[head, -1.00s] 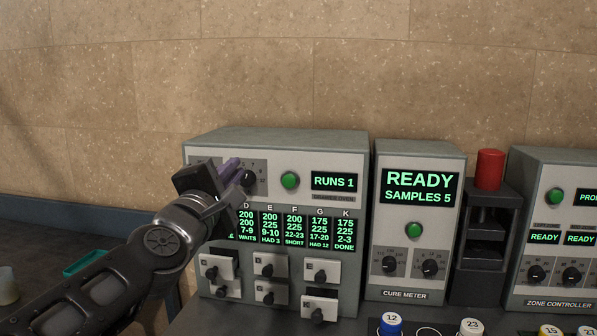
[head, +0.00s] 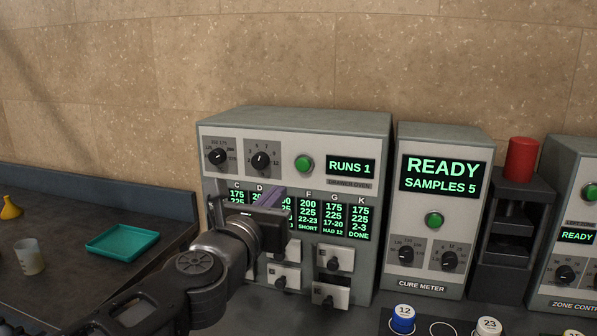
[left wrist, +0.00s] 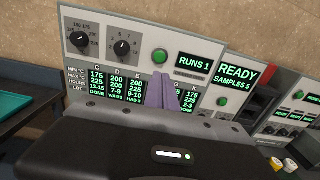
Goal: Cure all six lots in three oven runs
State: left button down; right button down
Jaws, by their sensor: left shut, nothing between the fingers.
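The drawer oven (head: 380,145) stands at centre in the head view. It has a temperature knob (head: 218,156), an hours knob (head: 261,161), a green button (head: 304,164) and a display (head: 350,167) reading RUNS 1. Its lot panel (head: 334,215) marks C and K DONE, D WAITS, F SHORT, and G HAD 12; E reads HAD 3 in the left wrist view. Several small drawers (head: 331,294) sit below. My left gripper (head: 270,199) is shut and empty in front of the panel, hiding part of it and some drawers. It also shows in the left wrist view (left wrist: 162,90). My right gripper is not in view.
The cure meter (head: 440,275) reads READY, SAMPLES 5. A red-topped press (head: 512,235) and the zone controller (head: 575,215) stand to its right. Numbered jars (head: 403,319) are in front. A teal tray (head: 122,243) and a beaker (head: 29,257) are on the left table.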

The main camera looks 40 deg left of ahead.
aim_at(303, 166)
pick_arm(q)
jog(key=b+x, duration=0.1)
jog(key=x, duration=1.2)
jog(key=shift+w+a, duration=0.15)
jog(key=shift+w, duration=0.2)
